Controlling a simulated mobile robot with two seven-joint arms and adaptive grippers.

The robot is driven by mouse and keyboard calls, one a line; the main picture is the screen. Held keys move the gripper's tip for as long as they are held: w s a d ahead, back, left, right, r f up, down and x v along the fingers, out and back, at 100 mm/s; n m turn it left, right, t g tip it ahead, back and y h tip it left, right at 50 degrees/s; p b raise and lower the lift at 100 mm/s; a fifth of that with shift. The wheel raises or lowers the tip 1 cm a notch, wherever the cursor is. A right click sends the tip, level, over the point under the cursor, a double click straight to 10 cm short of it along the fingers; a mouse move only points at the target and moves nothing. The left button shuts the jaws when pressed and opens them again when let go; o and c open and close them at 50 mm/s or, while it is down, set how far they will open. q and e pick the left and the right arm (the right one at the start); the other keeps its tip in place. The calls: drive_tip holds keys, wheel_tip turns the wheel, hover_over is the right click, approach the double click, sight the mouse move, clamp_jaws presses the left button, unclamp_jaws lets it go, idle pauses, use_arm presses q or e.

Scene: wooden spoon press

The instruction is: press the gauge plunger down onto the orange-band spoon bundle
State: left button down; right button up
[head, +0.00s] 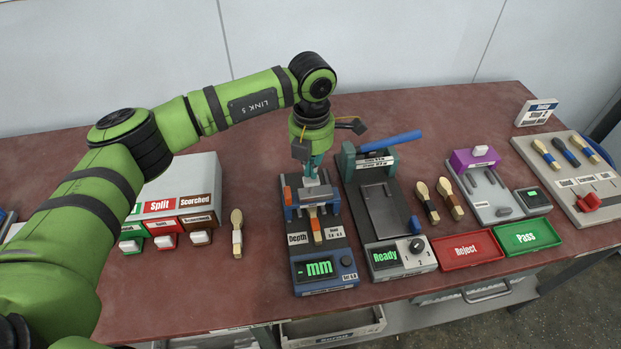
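The depth gauge (324,270) stands mid-table, with a blue frame and a screen reading "– mm". A spoon bundle with an orange band (316,224) lies in it under the blue crosspiece. The gauge plunger (319,190) shows as a pale part at the top of the frame, partly hidden by my gripper. My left gripper (314,172) points down right above the plunger. Whether it touches the plunger, and whether its fingers are open or shut, I cannot tell. My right gripper is not in view.
A press with a blue lever (390,140) and a "Ready" screen stands right of the gauge. Loose spoons, a red Reject tray (467,250) and a green Pass tray (526,237) lie further right. A Split/Scorched sorting box (180,180) and a single spoon (237,232) are at left.

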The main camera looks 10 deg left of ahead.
use_arm(q)
drive_tip(key=shift+f+b, duration=1.2)
drive_tip(key=shift+f, duration=0.3)
drive_tip(key=shift+r, duration=0.1)
idle(0.3)
drive_tip(key=shift+r+p, duration=1.75)
drive_tip(key=shift+r, duration=1.8)
drive_tip(key=shift+f, duration=0.1)
